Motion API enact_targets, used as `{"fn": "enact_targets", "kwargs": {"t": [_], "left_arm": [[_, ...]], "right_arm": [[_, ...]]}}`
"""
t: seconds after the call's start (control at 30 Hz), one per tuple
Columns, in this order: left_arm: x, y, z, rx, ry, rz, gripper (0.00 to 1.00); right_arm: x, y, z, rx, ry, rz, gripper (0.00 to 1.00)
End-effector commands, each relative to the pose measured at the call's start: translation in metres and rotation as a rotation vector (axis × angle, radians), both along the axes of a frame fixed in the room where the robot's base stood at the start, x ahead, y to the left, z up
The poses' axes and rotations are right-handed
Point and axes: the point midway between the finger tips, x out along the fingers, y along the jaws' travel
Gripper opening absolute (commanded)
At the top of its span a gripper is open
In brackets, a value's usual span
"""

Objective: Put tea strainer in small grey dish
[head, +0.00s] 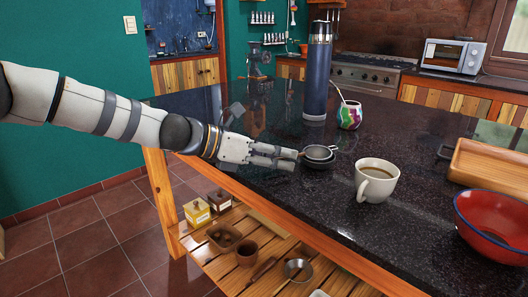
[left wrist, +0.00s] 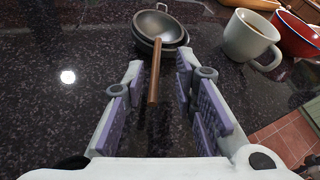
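The tea strainer (left wrist: 158,24) has a round metal bowl and a brown wooden handle (left wrist: 154,75). Its bowl sits over the small grey dish (left wrist: 146,45) and overlaps its rim; I cannot tell how firmly it rests there. In the head view, the strainer (head: 318,151) and the dark dish (head: 320,163) are near the counter's front edge. My left gripper (head: 291,158) is just left of them. In the left wrist view, the gripper (left wrist: 160,70) is open, with the handle between its fingers and a visible gap on the sides. My right gripper is out of view.
A white coffee cup (head: 376,181) stands right of the dish, and a red bowl (head: 492,226) stands at far right. A wooden tray (head: 490,166), a blue flask (head: 317,75) and a colourful mate cup (head: 349,116) are farther back. The dark counter (head: 300,195) is clear in front.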

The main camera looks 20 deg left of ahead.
Motion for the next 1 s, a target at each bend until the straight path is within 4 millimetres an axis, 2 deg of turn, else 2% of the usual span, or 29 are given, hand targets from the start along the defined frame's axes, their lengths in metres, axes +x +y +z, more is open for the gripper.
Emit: {"fn": "enact_targets", "kwargs": {"t": [0.03, 0.23, 0.5, 1.0], "left_arm": [[-0.005, 0.006, 0.012, -0.001, -0.012, 0.003, 0.26], [-0.034, 0.036, 0.035, 0.0, -0.025, 0.003, 0.26], [-0.065, 0.071, 0.042, 0.0, -0.007, 0.0, 0.26], [-0.071, 0.077, 0.044, -0.001, -0.004, 0.0, 0.26]], "right_arm": [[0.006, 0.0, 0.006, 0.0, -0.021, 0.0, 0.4], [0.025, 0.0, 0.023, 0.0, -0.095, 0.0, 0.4], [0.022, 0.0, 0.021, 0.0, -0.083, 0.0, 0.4], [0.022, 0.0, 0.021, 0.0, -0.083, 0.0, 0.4]]}}
